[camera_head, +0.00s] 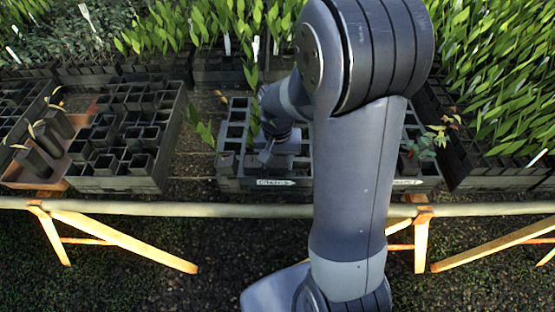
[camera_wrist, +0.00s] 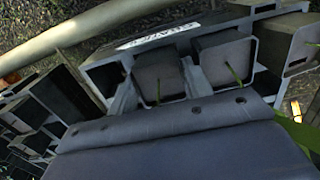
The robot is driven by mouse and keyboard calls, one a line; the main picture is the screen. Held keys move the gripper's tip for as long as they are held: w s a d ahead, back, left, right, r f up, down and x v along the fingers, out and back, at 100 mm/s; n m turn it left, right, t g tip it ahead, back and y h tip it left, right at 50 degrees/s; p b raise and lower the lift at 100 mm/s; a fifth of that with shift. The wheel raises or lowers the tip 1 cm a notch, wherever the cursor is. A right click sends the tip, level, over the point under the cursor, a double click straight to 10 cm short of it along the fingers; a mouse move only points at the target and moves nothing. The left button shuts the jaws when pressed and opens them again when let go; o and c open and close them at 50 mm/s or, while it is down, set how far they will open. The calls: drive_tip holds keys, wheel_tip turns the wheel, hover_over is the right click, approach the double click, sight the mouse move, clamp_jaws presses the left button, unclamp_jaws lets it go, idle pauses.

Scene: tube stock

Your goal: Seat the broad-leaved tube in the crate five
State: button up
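A grey crate (camera_head: 222,186) with a white label stands on the bench beyond the rail. Its lettering is too small to read surely. My gripper (camera_head: 268,153) is low over its front cells, partly hidden by my arm. Broad green leaves (camera_head: 203,133) lean out at the crate's left side, and more rise beside my gripper. In the wrist view, the labelled crate wall (camera_wrist: 105,70) lies beyond my gripper's dark body. Two grey square tubes (camera_wrist: 157,74) (camera_wrist: 222,63) with thin green stems show close beside it.
A black crate (camera_head: 115,184) of square pots stands left. A brown tray (camera_head: 25,178) with tilted tubes is at far left. Another labelled crate (camera_head: 425,184) with a leafy plant is right of my arm. Dense seedlings fill the back and right. A rail (camera_head: 130,208) runs along the front.

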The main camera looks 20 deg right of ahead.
drive_tip(key=o, duration=0.5)
drive_tip(key=shift+c, duration=0.2)
wheel_tip(320, 180, up, 11)
drive_tip(key=shift+p, duration=0.4)
drive_tip(key=shift+f, duration=0.1)
